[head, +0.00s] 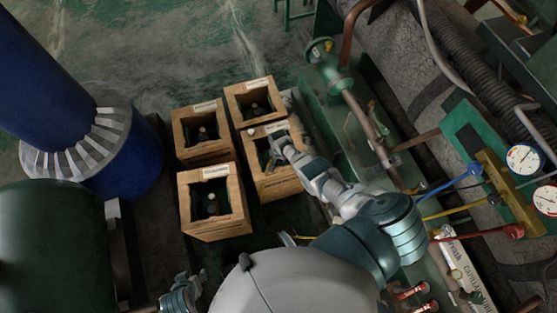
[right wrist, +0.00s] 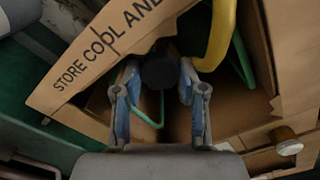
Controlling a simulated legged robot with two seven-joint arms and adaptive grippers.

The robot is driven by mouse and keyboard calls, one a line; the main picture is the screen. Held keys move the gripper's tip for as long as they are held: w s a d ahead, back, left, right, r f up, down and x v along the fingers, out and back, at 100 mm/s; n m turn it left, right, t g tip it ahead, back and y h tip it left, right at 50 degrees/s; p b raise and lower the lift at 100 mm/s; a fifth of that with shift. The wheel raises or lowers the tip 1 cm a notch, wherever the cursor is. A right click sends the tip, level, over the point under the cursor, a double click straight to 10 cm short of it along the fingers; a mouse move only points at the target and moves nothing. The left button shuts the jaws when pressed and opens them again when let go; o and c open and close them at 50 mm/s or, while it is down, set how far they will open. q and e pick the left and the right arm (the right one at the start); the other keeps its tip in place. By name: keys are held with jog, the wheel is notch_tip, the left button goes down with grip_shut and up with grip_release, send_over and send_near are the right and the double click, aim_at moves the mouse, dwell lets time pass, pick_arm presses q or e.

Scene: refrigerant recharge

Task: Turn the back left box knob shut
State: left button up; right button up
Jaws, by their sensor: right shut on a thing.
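Several open wooden boxes stand on the floor in the head view. The far left one (head: 188,155) holds a dark cylinder with a pale top (head: 203,133), clear of my grippers. My right gripper (head: 277,143) reaches into the near right box (head: 277,187); its fingers are hard to make out there. In the right wrist view my right gripper (right wrist: 160,85) is closed around a dark round knob (right wrist: 160,68) inside a box marked "STORE COOL" (right wrist: 85,62). The knob's turn position cannot be read. My left gripper (head: 187,287) is low in the head view, apart from the boxes, its jaws unclear.
A yellow hose (right wrist: 219,35) runs close beside the right gripper. Another box stands far right (head: 240,112) and one near left (head: 232,226). Green pipework (head: 345,85) and gauges (head: 524,158) are on the right. A blue tank (head: 140,165) stands left.

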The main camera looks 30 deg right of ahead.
jog(key=shift+w+r, duration=0.15)
jog(key=shift+w, duration=0.15)
jog(key=o, duration=0.9)
jog(key=shift+c, duration=0.2)
jog(key=shift+s, duration=0.1)
notch_tip(320, 180, up, 12)
jog(key=shift+f, duration=0.2)
